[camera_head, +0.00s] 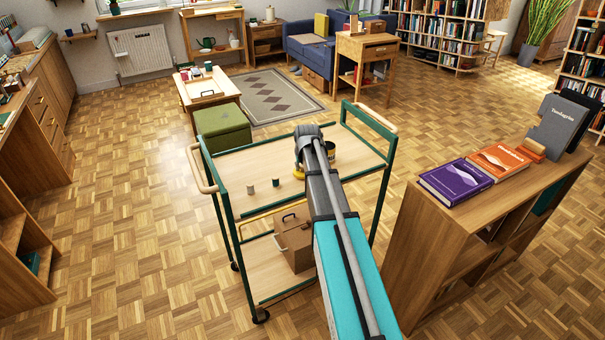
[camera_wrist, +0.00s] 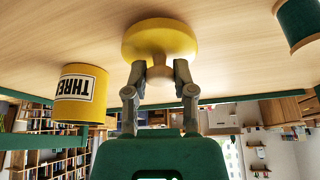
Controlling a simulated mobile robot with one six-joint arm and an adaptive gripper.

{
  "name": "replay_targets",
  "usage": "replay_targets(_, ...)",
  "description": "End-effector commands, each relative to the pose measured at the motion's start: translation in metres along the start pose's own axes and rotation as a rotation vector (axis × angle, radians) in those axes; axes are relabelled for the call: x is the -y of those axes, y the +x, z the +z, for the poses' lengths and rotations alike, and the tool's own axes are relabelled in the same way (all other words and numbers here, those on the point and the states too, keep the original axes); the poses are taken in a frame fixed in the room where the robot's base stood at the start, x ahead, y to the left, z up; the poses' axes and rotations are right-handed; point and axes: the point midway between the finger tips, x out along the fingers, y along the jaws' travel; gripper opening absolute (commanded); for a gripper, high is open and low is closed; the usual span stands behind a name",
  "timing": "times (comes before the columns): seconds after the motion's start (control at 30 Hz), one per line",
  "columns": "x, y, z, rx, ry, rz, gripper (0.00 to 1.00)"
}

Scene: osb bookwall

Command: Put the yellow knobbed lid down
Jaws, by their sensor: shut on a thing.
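The yellow knobbed lid (camera_wrist: 160,38) is in the middle of the wrist view, its pale wooden knob between the two fingertips of my gripper (camera_wrist: 159,74). My gripper is shut on that knob. The lid is at the wooden top of the green-framed trolley (camera_head: 235,170); I cannot tell whether it touches the surface. In the head view only a sliver of the yellow lid (camera_head: 298,174) shows beside my arm, which hides the rest.
A yellow labelled tin (camera_wrist: 80,95) stands near the lid on the trolley top. Small spools (camera_head: 250,188) stand left of the lid. A brown box (camera_head: 293,240) is on the lower shelf. The trolley top's left part is mostly clear. A bookcase (camera_head: 450,230) stands to the right.

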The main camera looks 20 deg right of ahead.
Motion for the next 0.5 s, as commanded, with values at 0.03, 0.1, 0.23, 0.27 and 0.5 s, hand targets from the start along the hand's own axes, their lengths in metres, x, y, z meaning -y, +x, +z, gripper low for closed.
replay_targets(0.03, -0.0001, 0.0076, 0.0032, 0.0, 0.0, 0.0, 0.01)
replay_targets(0.1, -0.0001, 0.011, 0.0046, 0.0, 0.0, 0.0, 0.01)
replay_targets(0.23, -0.0001, 0.0136, 0.0057, 0.0, 0.0, 0.0, 0.01)
replay_targets(0.27, -0.0001, 0.0136, 0.0057, 0.0, 0.0, 0.0, 0.01)
replay_targets(0.5, -0.0001, 0.0127, 0.0053, 0.0, 0.0, 0.0, 0.01)
